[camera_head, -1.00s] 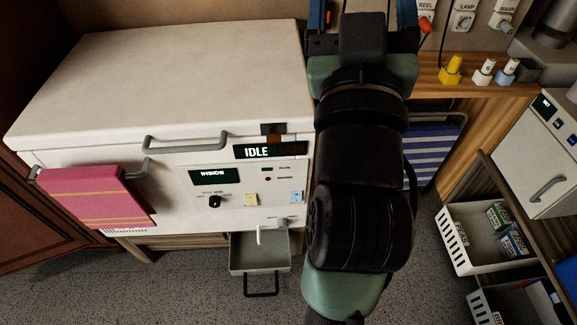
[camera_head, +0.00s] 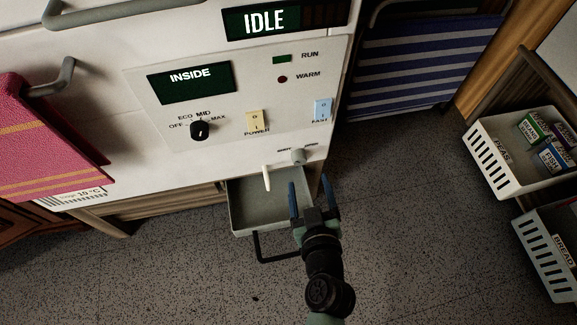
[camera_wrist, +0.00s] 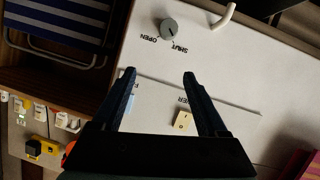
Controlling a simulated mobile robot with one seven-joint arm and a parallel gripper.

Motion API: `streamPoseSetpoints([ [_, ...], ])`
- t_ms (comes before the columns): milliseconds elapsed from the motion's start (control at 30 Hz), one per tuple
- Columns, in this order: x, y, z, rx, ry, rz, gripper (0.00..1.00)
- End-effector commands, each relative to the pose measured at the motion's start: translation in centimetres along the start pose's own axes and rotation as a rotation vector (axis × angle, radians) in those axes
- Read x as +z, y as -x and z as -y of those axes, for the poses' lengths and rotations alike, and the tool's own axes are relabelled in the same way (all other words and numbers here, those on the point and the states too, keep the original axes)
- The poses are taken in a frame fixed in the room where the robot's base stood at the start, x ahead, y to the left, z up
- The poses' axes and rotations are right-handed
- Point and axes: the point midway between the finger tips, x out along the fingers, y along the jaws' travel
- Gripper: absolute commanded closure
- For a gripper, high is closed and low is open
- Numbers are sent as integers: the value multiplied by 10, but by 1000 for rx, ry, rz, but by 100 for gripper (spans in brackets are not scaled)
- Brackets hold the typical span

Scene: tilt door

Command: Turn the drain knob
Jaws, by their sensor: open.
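The drain knob (camera_head: 298,156) is a small round grey knob at the lower right of the white appliance's front. In the wrist view the knob (camera_wrist: 168,28) sits beside the upside-down words OPEN and SHUT; its exact pointer setting is too small to tell. A white spout (camera_head: 266,178) sticks out just left of it in the head view. My gripper (camera_head: 309,182) is open and empty, with blue fingers, just below the knob in the head view. In the wrist view my gripper (camera_wrist: 159,74) has its fingertips apart from the knob, which lies beyond them.
A grey drip tray (camera_head: 240,205) with a dark handle is pulled out under the spout. A black dial (camera_head: 200,130), a cream power switch (camera_head: 255,119) and a blue switch (camera_head: 322,109) are above. White baskets (camera_head: 492,155) stand at right. The floor between is clear.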

Motion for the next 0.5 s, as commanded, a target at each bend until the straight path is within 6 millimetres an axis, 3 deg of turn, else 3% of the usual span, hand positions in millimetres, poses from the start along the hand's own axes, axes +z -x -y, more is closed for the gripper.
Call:
streamPoseSetpoints([
  [33,23,-1,5,-3,-1,18,24],
  [133,38,2,8,-7,1,36,24],
  [267,41,-4,9,-7,0,40,24],
  [500,42,-41,9,-7,0,36,24],
])
